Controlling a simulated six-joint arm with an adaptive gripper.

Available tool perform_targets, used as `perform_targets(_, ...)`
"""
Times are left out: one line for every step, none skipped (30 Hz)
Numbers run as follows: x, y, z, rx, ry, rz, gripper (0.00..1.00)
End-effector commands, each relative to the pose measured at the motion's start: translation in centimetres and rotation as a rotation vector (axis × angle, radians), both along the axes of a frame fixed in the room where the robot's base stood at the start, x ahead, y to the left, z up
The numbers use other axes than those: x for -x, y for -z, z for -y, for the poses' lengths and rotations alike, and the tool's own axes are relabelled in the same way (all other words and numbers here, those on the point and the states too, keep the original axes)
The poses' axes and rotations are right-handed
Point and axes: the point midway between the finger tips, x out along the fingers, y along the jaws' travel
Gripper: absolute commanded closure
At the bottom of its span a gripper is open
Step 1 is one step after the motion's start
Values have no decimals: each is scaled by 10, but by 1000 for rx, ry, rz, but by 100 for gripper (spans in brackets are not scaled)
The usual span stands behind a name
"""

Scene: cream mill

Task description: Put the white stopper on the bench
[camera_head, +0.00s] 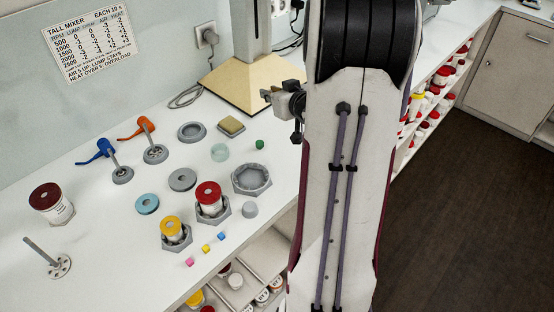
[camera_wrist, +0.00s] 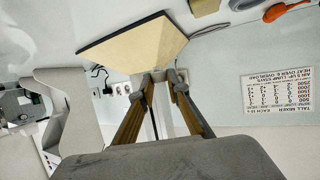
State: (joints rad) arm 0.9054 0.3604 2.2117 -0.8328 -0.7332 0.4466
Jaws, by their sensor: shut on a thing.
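In the wrist view my gripper (camera_wrist: 161,78) has its two fingers drawn together, shut on a small pale grey-white piece (camera_wrist: 158,75) at the tips. Most of that piece is hidden by the fingers, so I cannot tell for sure that it is the white stopper. It is in front of the mixer's beige base, apart from the bench as far as I can see. The white bench (camera_head: 105,235) spreads across the left. A short pale grey cylinder (camera_head: 250,210) stands near its front edge.
A red-lidded jar (camera_head: 208,190) and a yellow-lidded jar (camera_head: 171,226) stand in hexagonal holders, beside an empty hexagonal tray (camera_head: 240,187). The mixer base (camera_head: 235,82) is at the back. Small cubes lie near the front edge. Bare bench shows at left.

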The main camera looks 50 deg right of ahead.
Motion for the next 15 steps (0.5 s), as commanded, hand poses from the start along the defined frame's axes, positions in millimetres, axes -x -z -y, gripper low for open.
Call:
perform_targets(7, -1, 7, 2, -2, 0, 95)
perform_targets(9, -1, 10, 2, -6, -1, 95)
perform_targets(14, -1, 14, 1, -12, 0, 95)
perform_targets(17, -1, 16, 2, -18, 1, 95)
perform_targets(20, -1, 18, 0, -22, 0, 95)
perform_targets(24, -1, 21, 0, -30, -1, 95)
perform_targets(27, -1, 23, 1, -36, -1, 95)
perform_targets(31, -2, 25, 0, -42, 0, 95)
perform_targets(35, -2, 27, 0, -52, 0, 95)
perform_targets(38, -2, 29, 1, -59, 0, 95)
perform_targets(41, -2, 30, 0, -68, 0, 95)
perform_targets(46, -1, 31, 0, -78, 0, 95)
perform_targets(49, -1, 32, 0, -87, -1, 95)
perform_targets(52, -1, 33, 0, -97, 0, 95)
perform_targets(57, -1, 33, -1, -110, -1, 95)
